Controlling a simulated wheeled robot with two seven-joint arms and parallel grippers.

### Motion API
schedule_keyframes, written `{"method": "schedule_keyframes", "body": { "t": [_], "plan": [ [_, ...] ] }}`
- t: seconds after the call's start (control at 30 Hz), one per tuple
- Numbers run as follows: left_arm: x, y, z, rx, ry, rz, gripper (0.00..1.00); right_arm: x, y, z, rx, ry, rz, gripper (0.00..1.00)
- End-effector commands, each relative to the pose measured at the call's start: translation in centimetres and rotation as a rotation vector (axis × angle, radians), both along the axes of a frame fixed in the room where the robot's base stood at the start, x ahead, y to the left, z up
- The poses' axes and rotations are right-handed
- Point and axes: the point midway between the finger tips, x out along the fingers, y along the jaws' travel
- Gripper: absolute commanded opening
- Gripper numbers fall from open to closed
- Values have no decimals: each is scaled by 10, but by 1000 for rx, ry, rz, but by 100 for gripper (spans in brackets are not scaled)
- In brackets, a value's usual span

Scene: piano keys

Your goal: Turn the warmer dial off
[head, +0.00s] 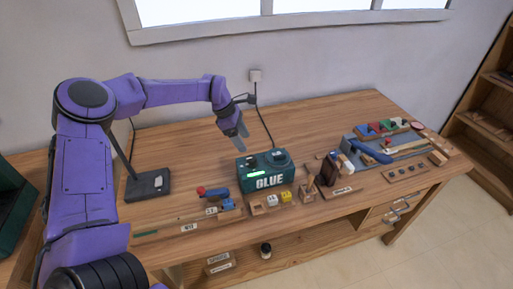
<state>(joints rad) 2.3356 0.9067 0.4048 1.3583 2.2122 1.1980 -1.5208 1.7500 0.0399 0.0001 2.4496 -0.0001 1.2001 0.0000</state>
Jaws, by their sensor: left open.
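The warmer is a dark green box (262,172) marked "GLUE" on the wooden bench. A green light glows on its front left. Dark round parts sit on its top; one at the right (280,155) may be the dial, but it is too small to tell its setting. My left gripper (241,133) hangs above and behind the warmer's left side, fingers pointing down, open and seemingly empty. It appears apart from the box. My right gripper is not in view.
Small tools and blocks line the bench front, including a red-and-blue tool (214,193). A grey mat (362,160) with tools lies right. The bench's back (330,112) is clear.

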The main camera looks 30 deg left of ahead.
Motion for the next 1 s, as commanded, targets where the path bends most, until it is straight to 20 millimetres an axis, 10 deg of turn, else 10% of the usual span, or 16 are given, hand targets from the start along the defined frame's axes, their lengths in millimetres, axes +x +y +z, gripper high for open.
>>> {"method": "schedule_keyframes", "body": {
  "t": [0.3, 0.67, 0.87, 1.0],
  "plan": [
    [20, -21, -63, 5, 16, 0, 65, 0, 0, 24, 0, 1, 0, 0],
    [25, -25, -77, 4, 15, 1, 65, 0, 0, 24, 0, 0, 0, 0],
    [24, -26, -77, 3, 16, 1, 9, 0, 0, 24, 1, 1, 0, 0],
    [24, -27, -78, 2, 17, 0, 9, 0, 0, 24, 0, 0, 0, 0]
  ]
}}
